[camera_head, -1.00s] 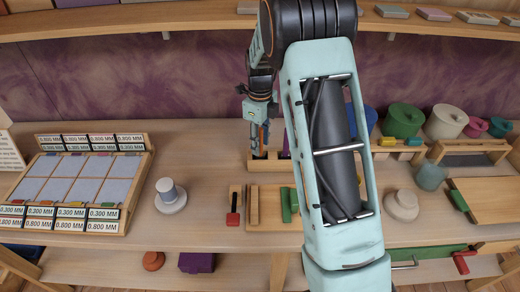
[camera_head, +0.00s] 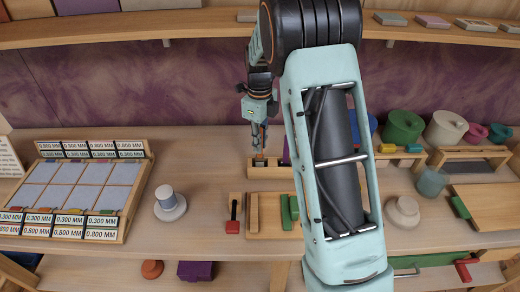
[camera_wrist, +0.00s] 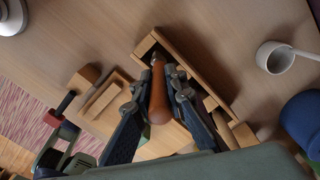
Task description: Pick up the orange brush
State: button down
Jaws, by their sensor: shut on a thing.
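The orange brush (camera_wrist: 158,100) shows in the wrist view as a rounded orange-brown handle between the fingers of my gripper (camera_wrist: 157,82). The gripper is shut on it. The brush's far end points to a narrow wooden holder (camera_wrist: 211,87); I cannot tell whether it is clear of it. In the head view my gripper (camera_head: 259,143) is just above the holder (camera_head: 268,171), with a small orange part of the brush (camera_head: 260,156) below the fingers. The bristles cannot be made out.
Right behind my arm are a blue pot, a green pot (camera_head: 403,127) and a white pot (camera_head: 446,128). A red-ended tool (camera_head: 233,226) and green blocks lie in front of the holder. A grey-topped spool (camera_head: 169,203) and a panel rack (camera_head: 75,190) stand left.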

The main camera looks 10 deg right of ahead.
aim_at(260, 156)
notch_tip(260, 156, up, 4)
jog(key=s+a+b, duration=0.1)
jog(key=s, duration=0.8)
jog(key=s+a+b, duration=0.2)
jog(key=s, duration=0.6)
jog(key=shift+s+a, duration=0.25)
jog(key=shift+s, duration=0.1)
jog(key=shift+r, duration=0.1)
jog(key=shift+d, duration=0.1)
